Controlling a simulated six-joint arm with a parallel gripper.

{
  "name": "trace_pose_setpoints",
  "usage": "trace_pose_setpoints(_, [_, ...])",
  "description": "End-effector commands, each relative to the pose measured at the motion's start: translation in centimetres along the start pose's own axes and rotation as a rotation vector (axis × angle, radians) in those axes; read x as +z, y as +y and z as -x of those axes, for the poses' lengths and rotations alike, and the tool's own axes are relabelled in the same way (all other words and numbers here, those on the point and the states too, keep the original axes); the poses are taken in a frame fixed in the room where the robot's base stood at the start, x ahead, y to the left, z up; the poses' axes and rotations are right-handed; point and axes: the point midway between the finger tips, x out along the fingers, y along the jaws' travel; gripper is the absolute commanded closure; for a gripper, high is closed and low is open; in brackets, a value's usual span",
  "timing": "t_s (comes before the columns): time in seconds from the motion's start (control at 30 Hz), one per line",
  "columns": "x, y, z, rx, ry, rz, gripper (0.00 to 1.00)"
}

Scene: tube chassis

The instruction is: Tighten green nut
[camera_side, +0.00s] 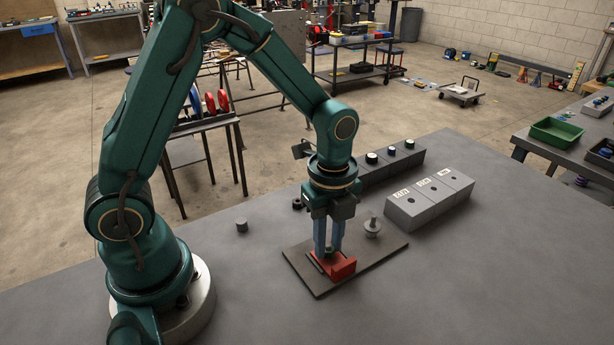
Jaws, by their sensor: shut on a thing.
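My gripper (329,247) points straight down over a red block (343,268) on a dark base plate (314,280). Its blue fingers are closed around a small dark part at the block, mostly hidden between the fingertips. I cannot tell its colour or whether it is a nut.
A pale metal post with a round flange (372,228) stands on the plate, right of my gripper. Light grey labelled blocks with holes (430,200) lie farther right. A small grey cylinder (242,226) and a dark ring (297,204) sit left. The front right table is clear.

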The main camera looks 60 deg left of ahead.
Motion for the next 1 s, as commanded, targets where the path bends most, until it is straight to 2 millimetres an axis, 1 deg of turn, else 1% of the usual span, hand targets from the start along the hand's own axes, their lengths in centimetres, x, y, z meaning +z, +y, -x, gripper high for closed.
trace_pose_setpoints(0.1, [-0.02,0.00,-0.04,0.000,0.000,-0.037,1.00])
trace_pose_setpoints(0.37, [-0.01,0.00,-0.04,0.000,0.000,-0.046,1.00])
trace_pose_setpoints(0.47, [-0.01,0.00,-0.05,0.000,0.000,-0.123,1.00])
trace_pose_setpoints(0.6, [-0.01,0.00,-0.07,0.000,0.000,-0.311,1.00])
trace_pose_setpoints(0.7, [-0.01,0.00,-0.08,0.000,0.000,-0.418,1.00])
trace_pose_setpoints(0.83, [-0.01,0.00,-0.09,0.000,0.000,-0.483,1.00])
trace_pose_setpoints(1.0, [-0.01,0.00,-0.09,0.000,0.000,-0.487,1.00])
